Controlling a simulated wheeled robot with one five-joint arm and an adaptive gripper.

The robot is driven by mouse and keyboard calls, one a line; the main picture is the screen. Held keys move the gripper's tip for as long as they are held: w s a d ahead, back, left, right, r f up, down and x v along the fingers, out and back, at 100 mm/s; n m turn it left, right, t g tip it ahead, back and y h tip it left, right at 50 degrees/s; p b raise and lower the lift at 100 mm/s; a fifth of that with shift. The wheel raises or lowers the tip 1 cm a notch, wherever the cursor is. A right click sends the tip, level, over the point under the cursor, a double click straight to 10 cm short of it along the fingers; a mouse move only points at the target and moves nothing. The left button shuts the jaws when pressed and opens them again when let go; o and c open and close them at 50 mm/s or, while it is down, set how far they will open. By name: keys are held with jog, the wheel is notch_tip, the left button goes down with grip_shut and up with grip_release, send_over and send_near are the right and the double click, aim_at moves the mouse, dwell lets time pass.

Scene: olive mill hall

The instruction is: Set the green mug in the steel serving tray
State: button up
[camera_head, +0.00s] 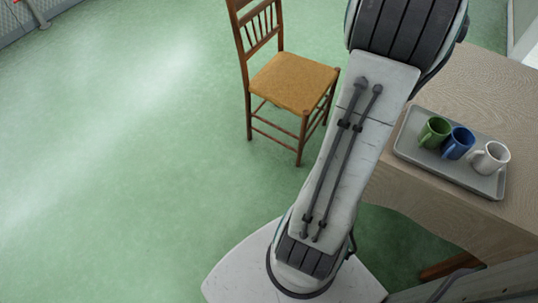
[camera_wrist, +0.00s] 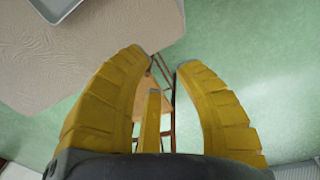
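The green mug (camera_head: 432,133) stands upright in the grey steel serving tray (camera_head: 415,152), at its left end in the head view. A corner of the tray also shows at the top left of the wrist view (camera_wrist: 66,9); no mug is visible there. My gripper (camera_wrist: 160,62) has yellow fingers, which are spread apart with nothing between them. It is away from the tray and the mug. The head view does not show my gripper's fingers.
A blue mug (camera_head: 458,143) and a white mug (camera_head: 491,158) share the tray. The tray lies on a wooden table (camera_head: 473,95) at the right. A wooden chair (camera_head: 293,82) stands behind my arm. Green floor at the left is clear.

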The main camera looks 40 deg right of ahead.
jog(key=w+a+r+t, duration=0.1)
jog(key=w+a, duration=0.2)
jog(key=a, duration=1)
jog(key=w+a+r+t, duration=0.1)
jog(key=w+a, duration=0.1)
jog(key=a, duration=1.1)
jog(key=s+a+f+m+y, duration=0.1)
jog(key=s+a, duration=0.4)
jog(key=a, duration=0.3)
jog(key=shift+a+f+m, duration=0.3)
jog(key=shift+a, duration=0.1)
jog(key=w+p+v, duration=0.1)
jog(key=p+v, duration=0.6)
jog(key=shift+w+d+r+t, duration=0.25)
jog(key=shift+r+t, duration=0.15)
jog(key=shift+r, duration=0.15)
